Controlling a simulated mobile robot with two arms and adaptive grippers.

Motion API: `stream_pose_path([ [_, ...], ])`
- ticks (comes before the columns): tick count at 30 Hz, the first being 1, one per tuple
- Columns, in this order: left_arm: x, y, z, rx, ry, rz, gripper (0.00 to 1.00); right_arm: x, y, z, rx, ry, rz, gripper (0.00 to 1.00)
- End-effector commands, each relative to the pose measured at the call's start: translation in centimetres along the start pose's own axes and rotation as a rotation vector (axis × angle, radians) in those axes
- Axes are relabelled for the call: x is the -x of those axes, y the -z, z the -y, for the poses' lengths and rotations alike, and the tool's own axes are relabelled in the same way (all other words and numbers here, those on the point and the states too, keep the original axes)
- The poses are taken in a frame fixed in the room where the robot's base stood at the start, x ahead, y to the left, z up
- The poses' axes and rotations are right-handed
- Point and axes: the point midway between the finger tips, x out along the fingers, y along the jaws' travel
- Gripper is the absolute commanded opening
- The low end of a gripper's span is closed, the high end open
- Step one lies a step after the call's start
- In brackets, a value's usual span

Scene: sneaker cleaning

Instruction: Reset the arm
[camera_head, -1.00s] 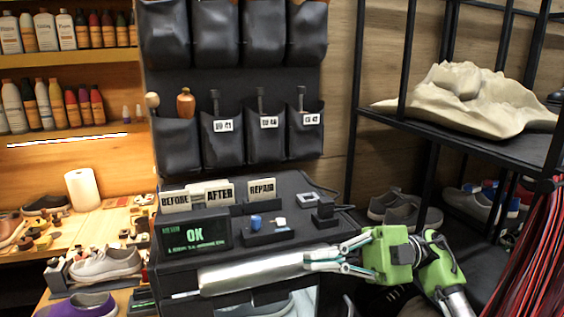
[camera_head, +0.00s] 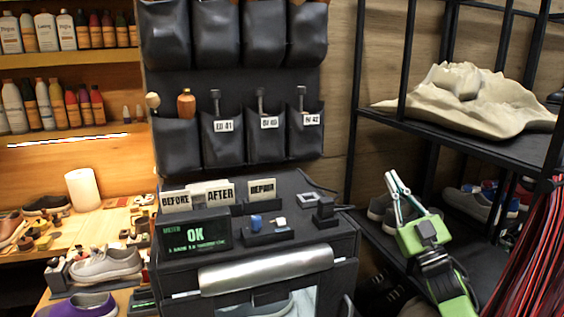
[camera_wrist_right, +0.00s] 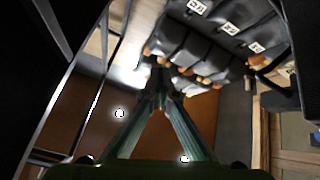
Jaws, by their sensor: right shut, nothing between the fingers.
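My right gripper (camera_head: 392,176) is at the right in the head view, raised and pointing up, in front of the black rack and to the right of the machine. Its fingers come together at the tips and hold nothing. In the right wrist view the fingers of my right gripper (camera_wrist_right: 160,75) converge toward the tips, with only the surroundings beyond them. My left gripper is not in either view.
The black cleaning machine (camera_head: 290,238) with a silver handle (camera_head: 265,270) and a green OK display (camera_head: 195,235) stands at centre. A black shelf rack (camera_head: 480,150) bears a beige cloth (camera_head: 465,100). Red cords (camera_head: 535,250) hang at the right edge.

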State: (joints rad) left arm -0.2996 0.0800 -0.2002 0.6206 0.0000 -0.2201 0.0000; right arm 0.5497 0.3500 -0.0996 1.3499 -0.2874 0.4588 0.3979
Motion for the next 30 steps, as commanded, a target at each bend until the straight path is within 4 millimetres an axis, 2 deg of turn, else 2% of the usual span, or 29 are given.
stream_pose_path([
  [3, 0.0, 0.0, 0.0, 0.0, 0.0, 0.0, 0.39, 0.5, -4.5, -2.5, 0.036, -0.095, 0.18, 0.0],
  [6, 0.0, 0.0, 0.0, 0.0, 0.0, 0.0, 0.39, 1.7, -8.3, -3.9, 0.06, -0.147, 0.344, 0.0],
  [11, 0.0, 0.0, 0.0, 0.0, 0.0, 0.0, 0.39, 4.9, -14.1, -4.6, 0.087, -0.17, 0.611, 0.0],
  [12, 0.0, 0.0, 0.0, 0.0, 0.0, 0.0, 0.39, 6.0, -15.6, -4.4, 0.09, -0.163, 0.678, 0.0],
  [15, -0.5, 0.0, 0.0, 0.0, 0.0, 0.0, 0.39, 10.9, -20.4, -1.4, 0.06, -0.138, 0.766, 0.0],
  [17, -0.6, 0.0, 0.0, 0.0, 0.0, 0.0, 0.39, 13.8, -22.8, 0.2, 0.045, -0.125, 0.82, 0.0],
  [20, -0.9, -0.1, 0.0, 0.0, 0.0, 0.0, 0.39, 19.1, -26.6, 3.0, 0.019, -0.101, 0.915, 0.0],
  [23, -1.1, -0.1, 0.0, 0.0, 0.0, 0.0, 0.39, 25.1, -30.0, 6.0, -0.009, -0.076, 1.016, 0.0],
  [24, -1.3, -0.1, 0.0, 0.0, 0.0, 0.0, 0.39, 27.6, -31.2, 7.3, -0.019, -0.065, 1.058, 0.0],
  [26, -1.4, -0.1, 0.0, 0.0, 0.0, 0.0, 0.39, 31.5, -32.8, 9.2, -0.036, -0.049, 1.119, 0.0],
  [30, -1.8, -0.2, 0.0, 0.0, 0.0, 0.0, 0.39, 41.0, -35.6, 13.7, -0.074, -0.01, 1.26, 0.0],
])
